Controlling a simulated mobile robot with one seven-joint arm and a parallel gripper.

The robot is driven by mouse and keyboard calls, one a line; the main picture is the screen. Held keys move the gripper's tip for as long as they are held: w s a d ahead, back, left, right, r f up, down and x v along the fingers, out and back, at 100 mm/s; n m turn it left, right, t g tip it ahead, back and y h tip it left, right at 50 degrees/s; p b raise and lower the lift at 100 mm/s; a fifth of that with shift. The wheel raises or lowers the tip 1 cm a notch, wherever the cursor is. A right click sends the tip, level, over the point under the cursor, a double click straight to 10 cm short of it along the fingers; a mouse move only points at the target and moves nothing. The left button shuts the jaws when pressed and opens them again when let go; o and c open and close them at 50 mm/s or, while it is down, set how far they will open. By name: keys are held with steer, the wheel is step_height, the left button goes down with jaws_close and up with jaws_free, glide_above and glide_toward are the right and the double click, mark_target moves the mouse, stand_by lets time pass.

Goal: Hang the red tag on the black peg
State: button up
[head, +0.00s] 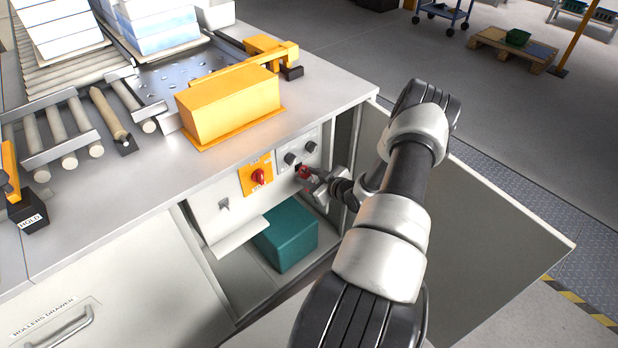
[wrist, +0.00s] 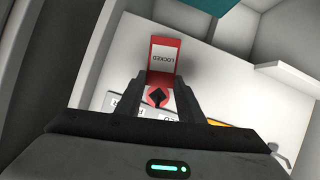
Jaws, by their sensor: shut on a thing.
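The red tag (wrist: 162,68), with a white "LOCKED" label, is between the fingers of my gripper (wrist: 160,84) in the wrist view. In the head view the tag (head: 304,172) is a small red shape at the tip of my gripper (head: 310,177), close to the panel inside the open cabinet. My gripper is shut on the tag. A dark diamond shape shows over the tag's red end between the fingers; I cannot tell whether it is the black peg or a hole. No separate black peg is clearly made out in the head view.
The panel carries a red rotary switch (head: 258,177) on a yellow plate and dark round knobs (head: 290,158). A teal box (head: 286,236) stands below. The open cabinet door (head: 500,215) is right of my arm. A yellow housing (head: 230,103) sits on the worktop above.

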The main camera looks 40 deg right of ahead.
stand_by(0.3)
steer(key=o, duration=1.1)
steer(key=shift+s, duration=0.1)
steer(key=p+v, duration=0.3)
steer(key=v, duration=1.4)
steer(key=shift+s, duration=0.1)
